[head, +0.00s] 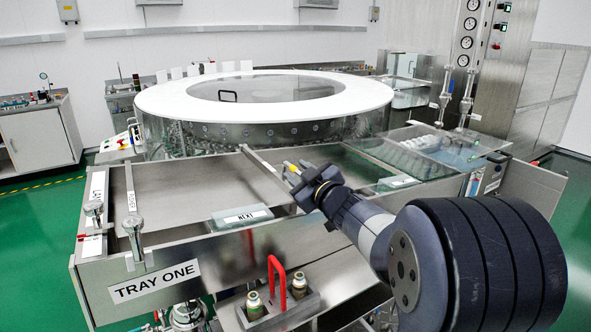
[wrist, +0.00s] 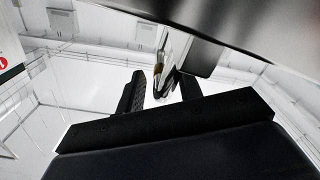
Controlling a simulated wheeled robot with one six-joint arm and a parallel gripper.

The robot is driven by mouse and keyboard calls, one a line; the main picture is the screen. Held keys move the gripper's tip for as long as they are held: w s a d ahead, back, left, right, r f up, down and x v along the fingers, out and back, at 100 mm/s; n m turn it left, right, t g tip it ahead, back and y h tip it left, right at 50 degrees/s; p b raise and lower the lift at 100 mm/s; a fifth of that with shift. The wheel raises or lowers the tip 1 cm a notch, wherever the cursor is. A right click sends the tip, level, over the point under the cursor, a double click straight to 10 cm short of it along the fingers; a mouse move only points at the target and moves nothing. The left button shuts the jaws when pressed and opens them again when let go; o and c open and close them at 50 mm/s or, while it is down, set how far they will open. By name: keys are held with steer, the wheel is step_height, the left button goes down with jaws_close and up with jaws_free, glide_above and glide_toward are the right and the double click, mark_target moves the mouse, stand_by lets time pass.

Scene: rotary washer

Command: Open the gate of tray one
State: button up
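Tray one is a wide steel tray (head: 190,195) at the left front, with a "TRAY ONE" label (head: 154,281) on its front wall. Two metal lever handles (head: 132,225) stand at its left front, beside upright labels too small to read surely. I cannot tell which part is the gate. My gripper (head: 290,171) is over the tray's right part, near a slanting metal bar (head: 265,165). In the wrist view its two dark fingers (wrist: 162,90) stand apart. A thin metal piece with a brownish band (wrist: 161,62) shows beyond them; contact cannot be told.
A round washer with a white ring top (head: 150,101) stands behind the tray. A box labelled "NEXT" (head: 242,217) sits at the tray's front edge. A red handle (head: 277,275) rises in front. More lever handles (head: 466,97) stand at the right.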

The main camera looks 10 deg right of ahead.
steer(key=shift+x, duration=0.85)
steer(key=shift+a+r, duration=0.1)
jaws_close()
steer(key=shift+r, duration=0.1)
